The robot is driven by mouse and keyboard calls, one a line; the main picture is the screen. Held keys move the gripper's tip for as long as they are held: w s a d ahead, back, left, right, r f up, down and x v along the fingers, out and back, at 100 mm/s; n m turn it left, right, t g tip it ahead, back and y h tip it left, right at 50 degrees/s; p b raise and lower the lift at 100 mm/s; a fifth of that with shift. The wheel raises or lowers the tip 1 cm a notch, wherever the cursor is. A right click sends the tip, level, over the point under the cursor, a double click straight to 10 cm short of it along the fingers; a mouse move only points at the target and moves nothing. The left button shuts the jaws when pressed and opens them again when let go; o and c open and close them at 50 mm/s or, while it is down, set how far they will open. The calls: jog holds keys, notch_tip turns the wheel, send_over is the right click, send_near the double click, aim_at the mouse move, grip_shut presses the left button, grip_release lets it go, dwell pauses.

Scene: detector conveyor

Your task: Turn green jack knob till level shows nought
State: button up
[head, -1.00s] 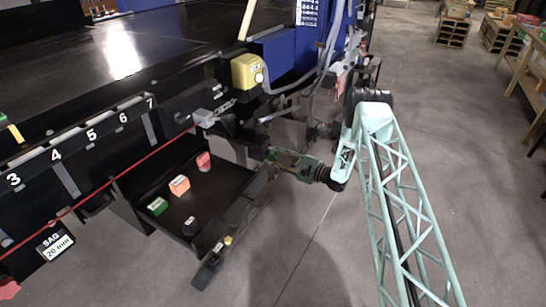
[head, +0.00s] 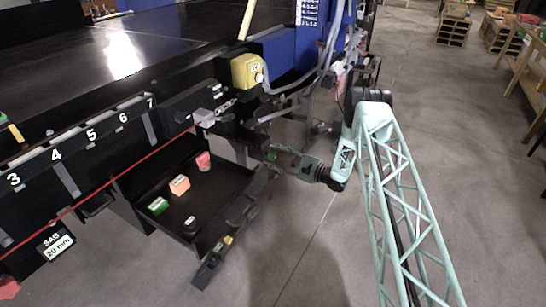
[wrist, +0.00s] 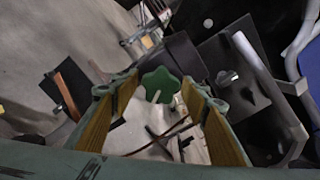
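A green lobed jack knob (wrist: 158,84) shows in the middle of the wrist view. My gripper (wrist: 155,88) is open, with its two yellow-padded fingers on the left and right of the knob. A gap shows between the knob and each pad; I cannot tell how deep the knob sits between the fingertips. In the head view my gripper (head: 272,154) reaches left to the end of the black frame by the conveyor, and the knob cannot be made out there. I cannot make out a level reading in either view.
A black tray (head: 225,178) below the conveyor holds a green, an orange, a red and a black item. A yellow box (head: 246,71) and hanging grey cables are above my gripper. A sign (head: 57,245) reads SAG 20 mm. Open floor lies to the right.

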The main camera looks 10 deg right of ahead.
jog(key=shift+d, duration=0.1)
dwell(0.3)
jog(key=v, duration=1.1)
jog(key=shift+s+d, duration=0.3)
jog(key=shift+w+r, duration=0.1)
dwell(0.3)
